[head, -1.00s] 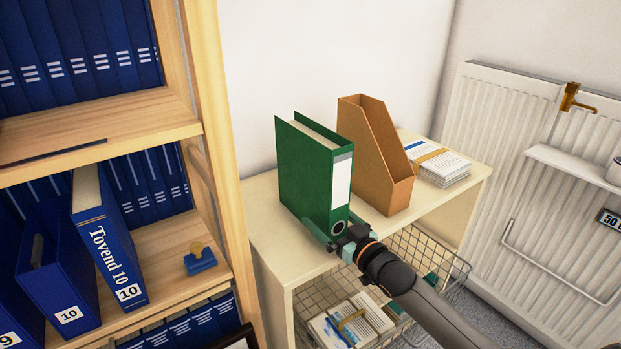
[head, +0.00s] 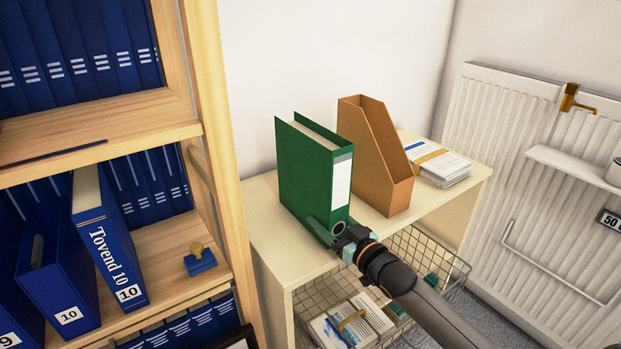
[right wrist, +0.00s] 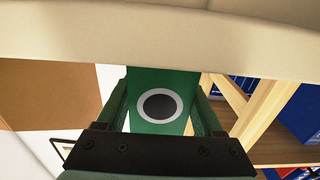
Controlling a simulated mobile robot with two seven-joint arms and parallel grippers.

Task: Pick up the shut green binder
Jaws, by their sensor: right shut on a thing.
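The shut green binder (head: 305,172) stands upright on the cream side table (head: 276,254), with its white-labelled spine facing the front right. My right gripper (head: 328,227) is shut on the lower part of its spine, one finger on each side. In the right wrist view the green binder's (right wrist: 180,124) spine with its ringed finger hole sits between the two fingers (right wrist: 166,115). The binder appears to rest on the table top. My left gripper is not in view.
A brown magazine file (head: 374,155) stands close to the binder's right, with a stack of papers (head: 440,166) beyond. A wire basket (head: 330,290) is under the table top. A wooden shelf (head: 212,150) with blue binders is at left, a radiator (head: 500,130) at right.

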